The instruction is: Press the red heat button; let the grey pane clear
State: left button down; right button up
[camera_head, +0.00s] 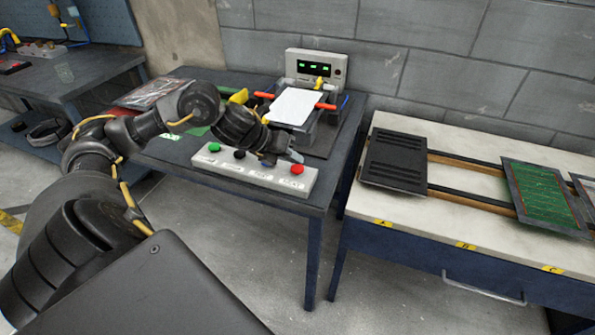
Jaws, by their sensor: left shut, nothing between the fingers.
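The red heat button (297,170) is at the right end of a pale control box (240,172) on the dark blue table. My left gripper (286,157) is shut and empty, its tips just behind and beside the red button; I cannot tell if they touch it. A pale, whitish-grey pane (293,106) lies tilted on a fixture behind the box, between orange-red handles. It looks opaque. I cannot tell if it is the grey pane named in the task. My right gripper is not in view.
A green button (215,119) and black knobs share the box. A readout unit (316,69) with green digits stands behind the fixture. The right bench (455,218) carries a black louvred panel (395,160) and a green panel (541,197) on rails. A wall closes the back.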

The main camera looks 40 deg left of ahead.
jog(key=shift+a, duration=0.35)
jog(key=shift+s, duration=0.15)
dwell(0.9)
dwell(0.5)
pick_arm(q)
jog(key=shift+f+b, duration=0.4)
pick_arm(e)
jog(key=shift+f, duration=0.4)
pick_arm(q)
jog(key=shift+f+b, duration=0.4)
jog(key=shift+f, duration=0.05)
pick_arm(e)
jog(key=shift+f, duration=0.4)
pick_arm(q)
jog(key=shift+r, duration=0.1)
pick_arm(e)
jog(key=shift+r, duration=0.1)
pick_arm(q)
jog(key=shift+r+p, duration=0.75)
jog(key=shift+r, duration=0.05)
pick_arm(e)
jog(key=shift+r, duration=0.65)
